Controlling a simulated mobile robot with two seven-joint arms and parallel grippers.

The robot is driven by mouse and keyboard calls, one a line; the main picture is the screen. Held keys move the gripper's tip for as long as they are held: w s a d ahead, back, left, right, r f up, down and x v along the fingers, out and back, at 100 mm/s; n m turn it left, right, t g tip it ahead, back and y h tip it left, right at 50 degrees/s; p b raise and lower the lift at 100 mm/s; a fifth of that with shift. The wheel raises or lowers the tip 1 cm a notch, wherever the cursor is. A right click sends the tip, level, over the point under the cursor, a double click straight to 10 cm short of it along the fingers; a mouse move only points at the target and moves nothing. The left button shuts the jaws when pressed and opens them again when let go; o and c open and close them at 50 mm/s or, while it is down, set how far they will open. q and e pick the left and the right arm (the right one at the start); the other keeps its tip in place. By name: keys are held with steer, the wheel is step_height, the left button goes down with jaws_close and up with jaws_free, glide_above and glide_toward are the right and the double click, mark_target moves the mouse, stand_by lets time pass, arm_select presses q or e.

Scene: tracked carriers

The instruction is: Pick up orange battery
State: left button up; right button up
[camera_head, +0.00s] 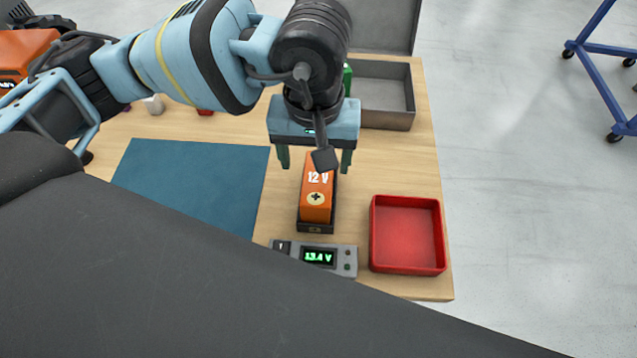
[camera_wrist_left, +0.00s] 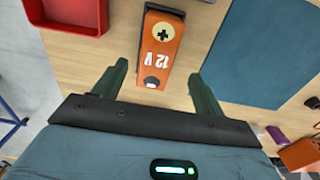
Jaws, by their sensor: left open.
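The orange battery (camera_head: 316,195), marked 12 V with a plus sign, sits in a dark cradle (camera_head: 315,229) on the wooden table. My left gripper (camera_head: 315,160) is open just behind and above the battery, and nothing is between its fingers. In the left wrist view, the battery (camera_wrist_left: 161,50) lies ahead of my left gripper (camera_wrist_left: 160,82), roughly centred between the two green fingers, with its near end close to the fingertip line. I cannot tell the exact height gap. My right gripper is not in view.
A charger unit with a green 13.4 V display (camera_head: 318,258) stands in front of the cradle. A red tray (camera_head: 407,266) is to the right, a grey open case (camera_head: 388,118) behind, and a blue mat (camera_head: 190,180) to the left. A blue wheeled frame (camera_head: 600,47) stands on the floor.

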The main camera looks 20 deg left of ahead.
mark_target(318, 177)
arm_select(q)
steer(key=shift+s+f, duration=0.15)
steer(key=shift+f, duration=0.65)
steer(key=shift+d+f+p, duration=0.15)
steer(key=shift+f+p, duration=0.05)
steer(key=shift+f, duration=1.3)
steer(key=shift+d+f+p, duration=0.15)
steer(key=shift+f, duration=1.35)
jaws_close()
steer(key=shift+w+r, duration=0.1)
steer(key=shift+w, duration=0.1)
